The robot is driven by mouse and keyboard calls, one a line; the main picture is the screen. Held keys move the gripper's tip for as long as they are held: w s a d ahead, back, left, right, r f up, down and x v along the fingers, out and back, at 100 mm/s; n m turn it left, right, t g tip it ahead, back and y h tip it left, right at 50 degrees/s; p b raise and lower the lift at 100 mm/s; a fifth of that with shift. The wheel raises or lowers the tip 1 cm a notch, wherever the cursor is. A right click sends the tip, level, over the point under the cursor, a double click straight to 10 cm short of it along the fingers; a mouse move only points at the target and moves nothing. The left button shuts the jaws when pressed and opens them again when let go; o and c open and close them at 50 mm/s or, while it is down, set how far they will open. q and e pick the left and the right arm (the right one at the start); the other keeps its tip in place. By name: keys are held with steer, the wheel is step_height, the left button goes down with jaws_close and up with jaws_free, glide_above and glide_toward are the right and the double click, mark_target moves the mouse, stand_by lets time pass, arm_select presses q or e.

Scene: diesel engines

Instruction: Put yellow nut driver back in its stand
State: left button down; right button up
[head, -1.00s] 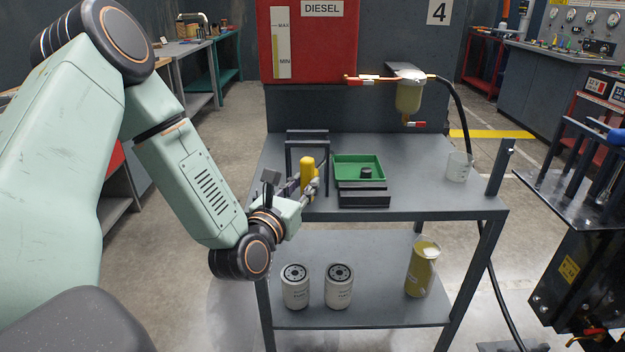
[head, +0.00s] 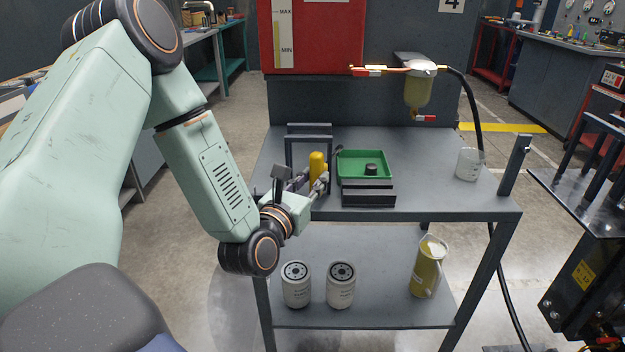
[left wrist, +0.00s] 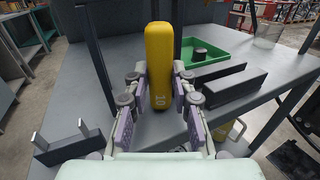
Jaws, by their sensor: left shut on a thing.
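The yellow nut driver (head: 317,168) stands upright between the fingers of my left gripper (head: 308,184). Its thick yellow handle fills much of the left wrist view (left wrist: 159,70), with the fingers closed on both sides of its lower part. Its lower end is hidden. A dark upright frame (head: 309,137) stands on the table just behind and left of the handle. A low dark bracket with two pale uprights (left wrist: 68,148) shows at lower left in the left wrist view. I cannot tell which of these is the driver's stand. My right gripper is out of view.
A green tray (head: 364,181) holding a small black part lies right of the driver, behind a dark block (head: 368,198). A clear beaker (head: 469,163) stands at the table's right. White filters and a yellow jug (head: 428,268) are on the lower shelf. The table's right middle is clear.

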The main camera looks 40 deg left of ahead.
arm_select(q)
steer(key=shift+w+a, duration=0.1)
steer(key=shift+a, duration=0.1)
steer(key=shift+s+d+f+b, duration=0.15)
steer(key=shift+s+d+b, duration=0.05)
steer(key=shift+s+b, duration=0.1)
steer(key=c, duration=1.5)
jaws_free()
steer(key=shift+o, duration=1.4)
steer(key=shift+w+a+f, duration=0.1)
steer(key=shift+w+f, duration=0.05)
steer(key=shift+o, duration=0.5)
steer(key=shift+r, duration=0.2)
